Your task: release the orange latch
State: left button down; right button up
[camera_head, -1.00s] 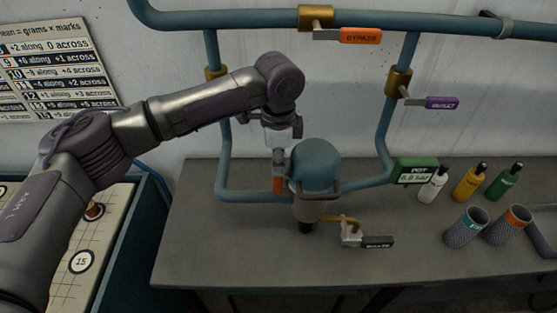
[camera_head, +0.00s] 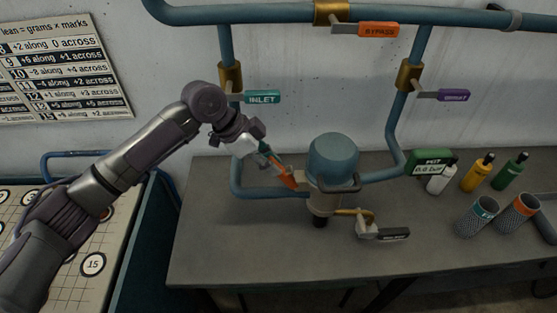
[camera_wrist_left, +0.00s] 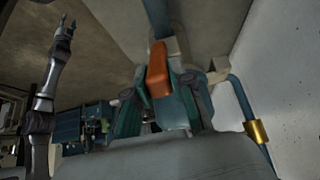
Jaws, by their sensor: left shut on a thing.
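The orange latch (camera_head: 287,179) is at the left side of the blue-domed pot (camera_head: 333,158) on the bench. It slants, its upper end leaning left away from the pot and its lower end by the pot's collar. My left gripper (camera_head: 271,163) is shut on the latch's upper part. In the left wrist view the latch (camera_wrist_left: 158,72) shows between the two teal-padded fingers of my left gripper (camera_wrist_left: 160,105). The fingers hide part of it. An arm, probably my right one, stands at the left of that view, its gripper (camera_wrist_left: 66,27) too small to read.
Blue pipes with inlet (camera_head: 262,97), bypass (camera_head: 379,29) and outlet (camera_head: 453,95) handles surround the pot. A drain valve handle (camera_head: 393,234) sticks out at its lower right. Bottles (camera_head: 474,174) and cups (camera_head: 478,216) stand to the right. The bench front is clear.

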pick_arm(q)
jog(key=a+f+h+b, duration=0.1)
jog(key=b, duration=0.1)
jog(key=a+f+h+b, duration=0.1)
jog(key=f+h+b, duration=0.1)
jog(key=b, duration=0.1)
jog(key=shift+a+f+h, duration=0.1)
jog(key=shift+a+h, duration=0.15)
jog(key=shift+h, duration=0.05)
jog(key=h+b, duration=0.1)
jog(key=b, duration=0.1)
jog(key=a+f+h+b, duration=0.1)
jog(key=b, duration=0.1)
jog(key=h+b, duration=0.1)
jog(key=b, duration=0.1)
jog(key=shift+a+f, duration=0.15)
jog(key=shift+f, duration=0.2)
jog(key=shift+b, duration=0.45)
jog(key=shift+a+h+b, duration=0.1)
jog(key=shift+h+b, duration=0.2)
jog(key=c, duration=1)
grip_release()
